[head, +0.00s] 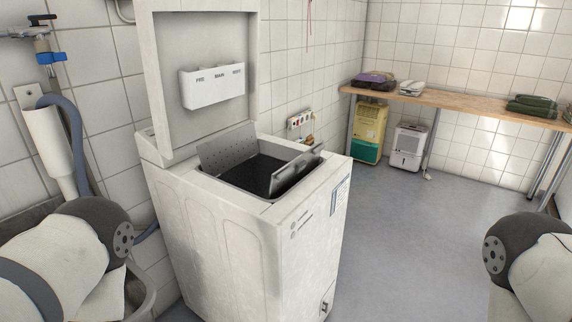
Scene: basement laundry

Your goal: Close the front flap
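A white top-loading washing machine (240,230) stands in the middle, with its lid (202,45) raised upright at the back. In its top is an open, dark drum opening (254,174). A grey metal flap (296,176) stands up tilted at the near right side of the opening; I take it as the front flap. A second, perforated flap (226,149) stands up tilted on the opposite side. Both flaps are open. Only links of my arms show, at the lower left and lower right corners; neither gripper is in view.
A detergent dispenser (213,86) is fixed inside the lid. A basin (140,296), grey hose (77,140) and blue-handled tap (50,58) are on the left. A wooden bench (455,101) runs along the back right. The grey floor (415,235) right of the machine is clear.

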